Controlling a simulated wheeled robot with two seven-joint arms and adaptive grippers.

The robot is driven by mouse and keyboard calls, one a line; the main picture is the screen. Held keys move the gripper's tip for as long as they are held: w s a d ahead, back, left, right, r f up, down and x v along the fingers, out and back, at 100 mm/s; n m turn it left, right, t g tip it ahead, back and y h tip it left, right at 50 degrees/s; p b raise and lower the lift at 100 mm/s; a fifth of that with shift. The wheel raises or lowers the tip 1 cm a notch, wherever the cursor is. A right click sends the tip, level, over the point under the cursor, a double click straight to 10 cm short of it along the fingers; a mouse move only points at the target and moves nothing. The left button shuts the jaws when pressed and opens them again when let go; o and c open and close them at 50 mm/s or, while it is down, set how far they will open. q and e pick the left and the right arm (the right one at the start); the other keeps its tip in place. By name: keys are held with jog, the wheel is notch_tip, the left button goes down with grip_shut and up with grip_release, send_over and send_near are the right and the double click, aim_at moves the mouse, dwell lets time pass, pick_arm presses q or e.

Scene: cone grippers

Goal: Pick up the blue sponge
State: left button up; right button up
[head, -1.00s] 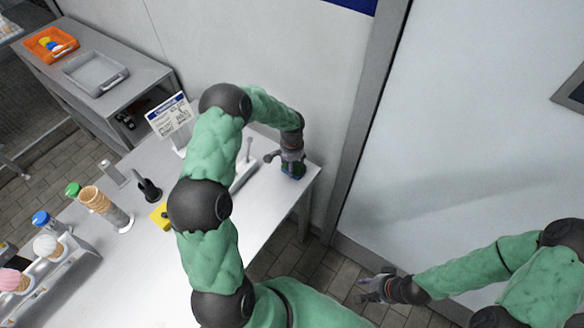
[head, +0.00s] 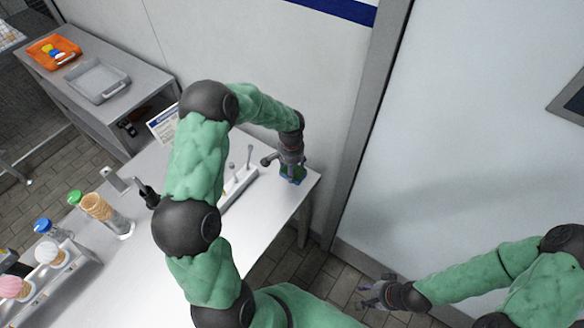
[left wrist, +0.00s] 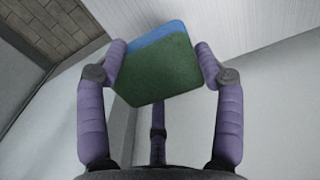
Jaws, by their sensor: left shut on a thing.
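The blue sponge (left wrist: 158,66) fills the space between my left gripper's fingers in the left wrist view. It has a large dark green face and a blue layer along its far edge. My left gripper (left wrist: 158,72) is shut on it, with a purple finger at each side. In the head view the sponge (head: 293,174) shows small and partly hidden under my left gripper (head: 291,166), at the table's far right corner. I cannot tell how far it is above the table. My right gripper (head: 366,296) is empty, away from the table at the lower right, with its fingers apart.
The white table (head: 120,265) holds a rack of ice cream cones (head: 50,265), a cone stack (head: 97,208), bottles and a white utensil holder (head: 240,186). A side table at upper left holds an orange tray (head: 53,50) and a grey tray (head: 98,80). A wall stands behind.

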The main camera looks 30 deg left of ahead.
pick_arm(q)
jog(key=s+d+r, duration=0.4)
jog(key=s+r, duration=0.2)
jog(key=s, duration=0.3)
jog(key=shift+s+d+p, duration=0.35)
jog(key=shift+o, duration=0.5)
jog(key=shift+f, duration=0.1)
jog(key=c, duration=0.4)
